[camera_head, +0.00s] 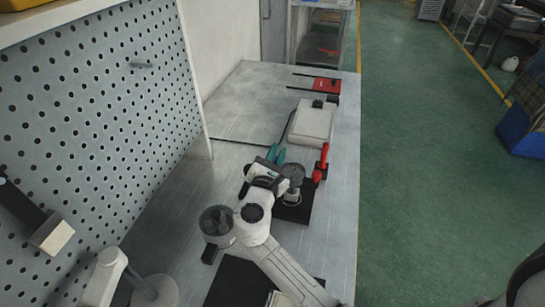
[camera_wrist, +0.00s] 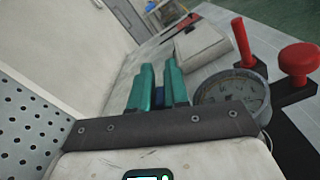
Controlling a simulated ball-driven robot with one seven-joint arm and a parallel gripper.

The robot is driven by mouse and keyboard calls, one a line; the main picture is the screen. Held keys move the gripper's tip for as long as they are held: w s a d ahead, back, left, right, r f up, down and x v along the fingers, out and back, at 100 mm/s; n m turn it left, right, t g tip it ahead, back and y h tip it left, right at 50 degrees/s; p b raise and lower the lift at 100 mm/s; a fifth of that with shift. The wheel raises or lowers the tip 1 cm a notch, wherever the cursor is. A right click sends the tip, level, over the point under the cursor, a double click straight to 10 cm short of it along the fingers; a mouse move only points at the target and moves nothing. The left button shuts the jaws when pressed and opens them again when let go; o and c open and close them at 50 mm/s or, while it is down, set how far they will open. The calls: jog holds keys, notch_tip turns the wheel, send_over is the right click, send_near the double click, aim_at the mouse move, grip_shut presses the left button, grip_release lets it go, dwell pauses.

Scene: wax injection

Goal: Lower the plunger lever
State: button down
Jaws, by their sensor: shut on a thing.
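My gripper (camera_head: 277,155) has teal fingers, which also show in the wrist view (camera_wrist: 158,88). They are shut on a small dark blue piece (camera_wrist: 160,96), mostly hidden between them; I cannot tell what it belongs to. The wax injector, with a round gauge (camera_wrist: 232,92), stands just right of my gripper on a black base (camera_head: 296,213). A red upright handle (camera_wrist: 243,42) and a red knob (camera_wrist: 300,58) are at its right, apart from my fingers. In the head view the red handle (camera_head: 321,163) stands beside the injector. I cannot tell which part is the plunger lever.
A pale box-shaped device (camera_head: 312,122) and a red tool (camera_head: 327,86) lie farther back on the grey bench (camera_head: 240,95). A perforated panel (camera_head: 90,110) rises at left. The bench's back left is clear.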

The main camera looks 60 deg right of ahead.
jog(key=shift+s+d+f+m+b, duration=0.15)
jog(key=shift+s+m+b, duration=0.15)
jog(key=shift+m, duration=0.3)
jog(key=c, duration=1.2)
grip_release()
jog(key=b+v, duration=0.1)
jog(key=v, duration=0.9)
jog(key=shift+a, duration=0.4)
jog(key=shift+s, duration=0.15)
